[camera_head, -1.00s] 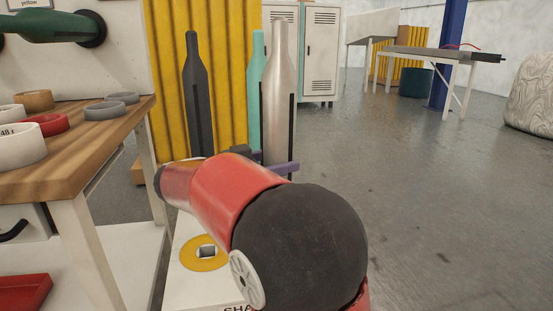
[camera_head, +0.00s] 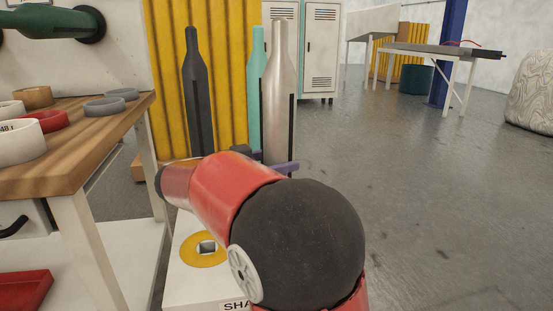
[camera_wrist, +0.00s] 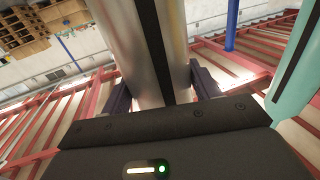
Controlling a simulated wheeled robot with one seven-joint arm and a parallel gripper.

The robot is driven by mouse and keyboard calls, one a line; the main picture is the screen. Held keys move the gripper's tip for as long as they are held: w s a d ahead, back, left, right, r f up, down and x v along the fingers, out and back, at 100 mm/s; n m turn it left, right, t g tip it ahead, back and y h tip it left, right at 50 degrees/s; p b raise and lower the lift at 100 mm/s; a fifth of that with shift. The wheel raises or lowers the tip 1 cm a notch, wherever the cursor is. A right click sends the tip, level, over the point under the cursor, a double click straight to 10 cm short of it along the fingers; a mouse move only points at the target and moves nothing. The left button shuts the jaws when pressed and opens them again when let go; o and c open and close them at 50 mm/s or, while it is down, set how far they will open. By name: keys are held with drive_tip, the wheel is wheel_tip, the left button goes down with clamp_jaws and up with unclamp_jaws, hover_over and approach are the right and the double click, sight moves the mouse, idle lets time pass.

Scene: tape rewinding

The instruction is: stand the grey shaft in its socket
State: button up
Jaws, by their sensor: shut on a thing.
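A silver-grey shaft (camera_head: 278,105), bottle-shaped with a dark stripe down its side, stands upright at the middle of the head view. My gripper (camera_head: 275,163) is shut on it, with purple fingers around its body. In the wrist view the shaft (camera_wrist: 140,45) runs between the two fingers (camera_wrist: 163,90). My red and black arm hides the shaft's lower end. A white stand (camera_head: 195,290) with partly hidden lettering carries a yellow ring around a square socket hole (camera_head: 206,248). This socket is empty and lies left of and below the held shaft.
A dark shaft (camera_head: 198,100) and a teal shaft (camera_head: 256,55) stand upright close behind, to the left of the held one. A wooden-topped bench (camera_head: 75,150) with tape rolls is at the left. Open floor (camera_head: 440,200) lies to the right.

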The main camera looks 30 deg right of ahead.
drive_tip(key=o, duration=1.4)
drive_tip(key=shift+o, duration=0.3)
drive_tip(key=shift+f, duration=0.25)
drive_tip(key=a, duration=0.8)
drive_tip(key=shift+r, duration=0.1)
